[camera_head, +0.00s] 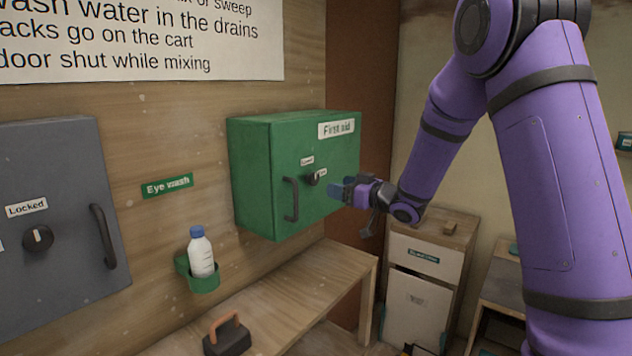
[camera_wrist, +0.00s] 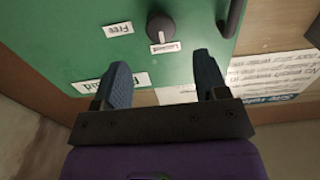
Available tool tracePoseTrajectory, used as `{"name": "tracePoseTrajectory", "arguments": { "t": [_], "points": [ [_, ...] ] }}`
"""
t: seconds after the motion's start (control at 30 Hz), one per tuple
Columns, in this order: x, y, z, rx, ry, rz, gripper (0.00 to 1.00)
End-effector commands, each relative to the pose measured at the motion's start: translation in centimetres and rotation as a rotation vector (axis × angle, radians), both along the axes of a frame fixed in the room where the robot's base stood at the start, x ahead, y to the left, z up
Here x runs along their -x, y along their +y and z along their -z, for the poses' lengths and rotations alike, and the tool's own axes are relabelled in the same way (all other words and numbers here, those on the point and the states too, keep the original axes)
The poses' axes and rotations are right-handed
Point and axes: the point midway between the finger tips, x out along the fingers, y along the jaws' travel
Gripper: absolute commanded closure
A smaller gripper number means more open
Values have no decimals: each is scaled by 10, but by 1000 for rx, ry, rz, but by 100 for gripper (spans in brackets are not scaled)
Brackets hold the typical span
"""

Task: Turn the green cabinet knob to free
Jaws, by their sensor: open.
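The green first aid cabinet (camera_head: 258,180) hangs on the wooden wall, its door shut. Its dark round knob (camera_head: 314,179) sits on the door, right of the dark bar handle (camera_head: 290,198). In the wrist view the knob (camera_wrist: 160,27) has a pale mark towards the "Locked" label (camera_wrist: 165,47); the "Free" label (camera_wrist: 118,30) is beside it. My gripper (camera_head: 340,190) is just in front of the door, right of the knob. In the wrist view my gripper's blue fingers (camera_wrist: 162,72) are spread, with nothing between them; the knob lies beyond their tips.
A grey cabinet (camera_head: 60,170) with its own knob and handle hangs at left. An eye wash bottle (camera_head: 201,257) sits in a green holder. An orange-handled block (camera_head: 228,337) stands on the wooden bench (camera_head: 300,287) below. A white drawer unit (camera_head: 425,255) stands behind my arm.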

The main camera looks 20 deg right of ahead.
Motion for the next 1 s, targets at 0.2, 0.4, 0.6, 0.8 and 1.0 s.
{"name": "tracePoseTrajectory", "arguments": {
  "t": [0.2, 0.4, 0.6, 0.8, 1.0],
  "points": [
    [-32, 25, 0, 1, -1, -4, 33],
    [-57, 42, 0, 2, -1, -1, 33],
    [-70, 51, 0, 1, -1, 1, 33],
    [-72, 53, -1, 1, -1, 1, 33],
    [-72, 53, -1, 1, -1, 1, 47]
  ]
}}
